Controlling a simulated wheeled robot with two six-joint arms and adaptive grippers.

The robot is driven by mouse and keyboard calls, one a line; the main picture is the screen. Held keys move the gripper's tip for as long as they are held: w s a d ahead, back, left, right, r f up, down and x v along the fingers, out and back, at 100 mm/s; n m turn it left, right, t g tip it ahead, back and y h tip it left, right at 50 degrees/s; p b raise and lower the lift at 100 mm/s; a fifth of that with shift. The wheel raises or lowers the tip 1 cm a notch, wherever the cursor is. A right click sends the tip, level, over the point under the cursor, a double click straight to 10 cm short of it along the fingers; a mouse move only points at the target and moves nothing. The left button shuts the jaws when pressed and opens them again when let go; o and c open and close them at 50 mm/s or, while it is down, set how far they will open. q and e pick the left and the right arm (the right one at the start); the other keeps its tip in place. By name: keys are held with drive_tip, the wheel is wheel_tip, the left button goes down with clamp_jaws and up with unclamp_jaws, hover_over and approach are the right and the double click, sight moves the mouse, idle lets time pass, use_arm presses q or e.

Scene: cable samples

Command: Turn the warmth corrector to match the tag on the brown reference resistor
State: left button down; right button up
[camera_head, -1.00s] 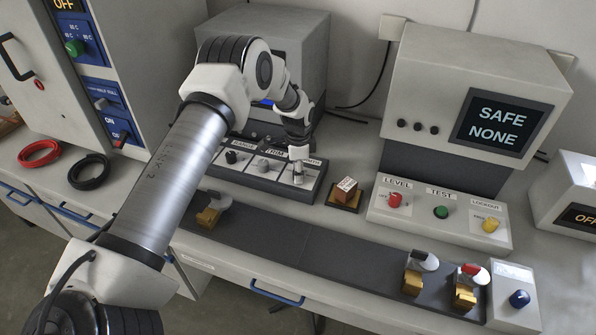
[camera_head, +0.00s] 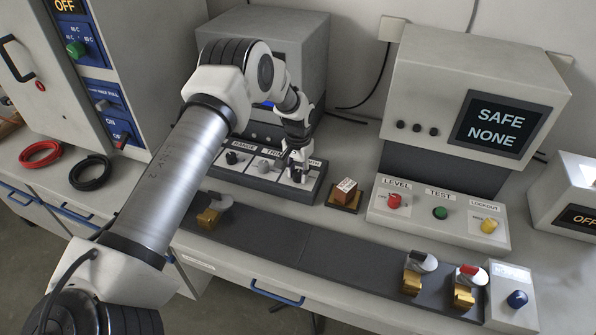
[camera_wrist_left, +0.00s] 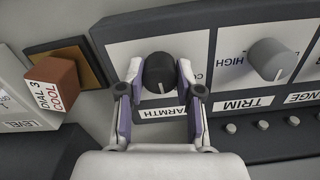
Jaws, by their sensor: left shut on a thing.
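The warmth corrector is a black round knob (camera_wrist_left: 160,73) with a white pointer line, on a white plate in the left wrist view. The line points toward the bottom of that view. Its label is partly covered by a finger. My left gripper (camera_wrist_left: 160,92) is shut on the knob, one finger on each side; it also shows over the panel's right end in the head view (camera_head: 297,170). The brown reference resistor (camera_wrist_left: 54,72) sits on a dark pad left of the knob, its white tag (camera_wrist_left: 46,97) reading "DIAL 3 COOL"; it also shows in the head view (camera_head: 345,190).
The grey trim knob (camera_wrist_left: 269,58) is beside the held knob on the same panel. The tester (camera_head: 440,215) with level, test and lockout knobs stands at right, its screen (camera_head: 505,122) reading "SAFE NONE". A dark mat (camera_head: 300,246) lies in front.

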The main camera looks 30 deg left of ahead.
sight(298, 172)
use_arm(q)
drive_tip(key=n+p, duration=0.1)
drive_tip(key=n, duration=0.4)
drive_tip(key=shift+s+n, duration=0.1)
drive_tip(key=shift+n, duration=0.2)
drive_tip(key=n+p, duration=0.1)
drive_tip(key=n, duration=0.4)
drive_tip(key=shift+f+n, duration=0.1)
drive_tip(key=shift+n, duration=0.2)
drive_tip(key=c, duration=0.8)
unclamp_jaws()
drive_tip(key=shift+o, duration=0.2)
wheel_tip(298, 172, up, 12)
